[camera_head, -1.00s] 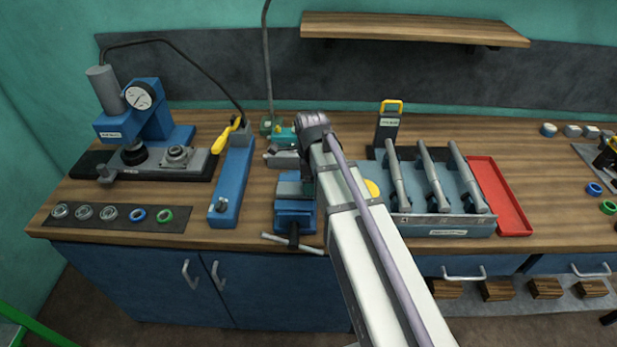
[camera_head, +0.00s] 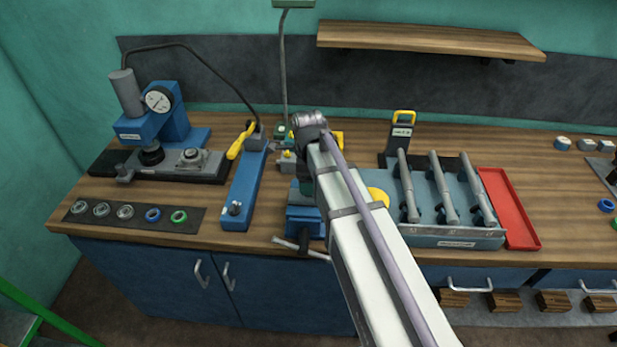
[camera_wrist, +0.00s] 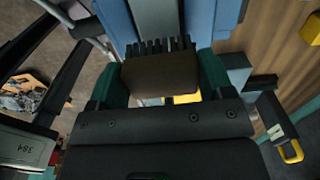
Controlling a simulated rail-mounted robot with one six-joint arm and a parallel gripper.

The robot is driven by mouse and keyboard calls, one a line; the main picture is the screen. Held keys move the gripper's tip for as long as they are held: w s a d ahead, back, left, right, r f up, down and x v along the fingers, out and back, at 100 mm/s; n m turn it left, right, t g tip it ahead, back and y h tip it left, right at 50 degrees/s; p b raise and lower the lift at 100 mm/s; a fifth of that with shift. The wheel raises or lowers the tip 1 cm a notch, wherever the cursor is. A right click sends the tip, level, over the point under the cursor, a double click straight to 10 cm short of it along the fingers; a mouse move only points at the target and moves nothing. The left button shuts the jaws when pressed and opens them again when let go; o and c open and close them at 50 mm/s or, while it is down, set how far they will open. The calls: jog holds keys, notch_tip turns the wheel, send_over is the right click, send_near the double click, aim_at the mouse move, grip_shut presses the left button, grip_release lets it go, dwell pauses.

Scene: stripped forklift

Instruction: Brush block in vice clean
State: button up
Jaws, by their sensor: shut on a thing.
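The blue vice (camera_head: 303,220) stands at the front edge of the bench, partly behind my arm in the head view. In the wrist view, its blue body (camera_wrist: 118,20) is at the top, with a light grey piece (camera_wrist: 157,18) that looks like the block in it. My gripper (camera_wrist: 160,66) has green fingers and is shut on a brush (camera_wrist: 160,76) with a brown back and dark bristles. The bristles point toward the grey piece; whether they touch it I cannot tell. In the head view, my arm hides most of the gripper and the brush.
A blue fixture with a yellow handle (camera_head: 243,140) stands left of the vice. A rack (camera_head: 445,232) with grey cylindrical tools and a red tray (camera_head: 510,210) are to the right. A dial-gauge press (camera_head: 160,115) is at the far left. A wooden shelf (camera_head: 430,40) hangs above.

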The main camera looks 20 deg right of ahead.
jog(key=shift+r+p, duration=1.15)
jog(key=shift+r, duration=0.55)
notch_tip(320, 180, up, 3)
jog(key=p, duration=0.3)
jog(key=shift+r, duration=0.1)
